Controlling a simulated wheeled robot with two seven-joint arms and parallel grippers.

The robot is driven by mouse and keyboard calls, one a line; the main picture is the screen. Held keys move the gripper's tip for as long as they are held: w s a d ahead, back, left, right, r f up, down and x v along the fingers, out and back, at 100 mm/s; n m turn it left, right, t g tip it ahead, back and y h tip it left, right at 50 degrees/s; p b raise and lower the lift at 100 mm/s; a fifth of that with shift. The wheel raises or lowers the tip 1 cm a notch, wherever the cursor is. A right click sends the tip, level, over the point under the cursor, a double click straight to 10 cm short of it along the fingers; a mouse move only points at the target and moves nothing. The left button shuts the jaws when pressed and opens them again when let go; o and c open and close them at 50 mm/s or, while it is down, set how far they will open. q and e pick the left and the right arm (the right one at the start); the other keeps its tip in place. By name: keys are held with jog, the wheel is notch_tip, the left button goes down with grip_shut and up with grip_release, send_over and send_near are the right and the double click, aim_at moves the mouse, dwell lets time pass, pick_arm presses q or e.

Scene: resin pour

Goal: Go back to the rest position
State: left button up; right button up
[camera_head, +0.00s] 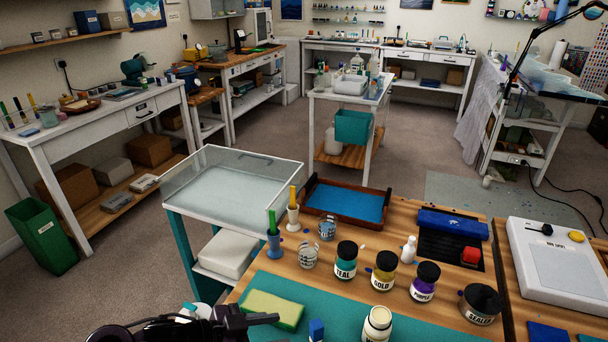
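My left gripper (232,322) shows only in part at the bottom edge of the head view, as dark links reaching right over the near left corner of the workbench. It is just below the yellow-green sponge (273,309). Most of it is cut off by the frame, and I cannot tell whether its fingers are open or shut. My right gripper is not in view. Jars marked teal (345,262), gold (384,272) and purple (425,282) stand upright on the bench. A jar marked sealer (480,304) stands to their right.
Two clear cups (309,255), a blue-lined tray (346,204) and a white scale (560,260) are also there. A clear-walled cart (232,188) stands left; floor beyond is open.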

pick_arm(q)
jog(key=shift+w+d+f+n+t+y, duration=0.1)
jog(key=shift+w+f+n+t+y, duration=0.1)
jog(key=shift+w+n+t+y, duration=0.55)
jog(key=a+n+t+y, duration=0.1)
jog(key=y, duration=0.1)
jog(key=a+n+t+y, duration=0.1)
jog(key=y, duration=0.1)
jog(key=shift+w+a+f+n+y, duration=0.1)
jog(key=shift+a+f+n+y, duration=0.15)
jog(key=shift+f+n, duration=0.1)
jog(key=s+a+f+n+g+y, duration=0.3)
jog(key=s+a+n+g+y, duration=0.4)
jog(key=s, duration=0.7)
notch_tip(320, 180, down, 32)
jog(key=s+a+h, duration=0.1)
jog(key=s, duration=0.1)
jog(key=s+a+f+g, duration=0.1)
jog(key=s+a+f, duration=0.1)
jog(key=s+f, duration=0.6)
jog(key=s+a+f+m+g, duration=0.1)
jog(key=s+f, duration=0.7)
jog(key=s, duration=0.2)
jog(key=shift+s+a+f, duration=0.25)
jog(key=shift+s+a, duration=0.1)
jog(key=shift+s, duration=0.05)
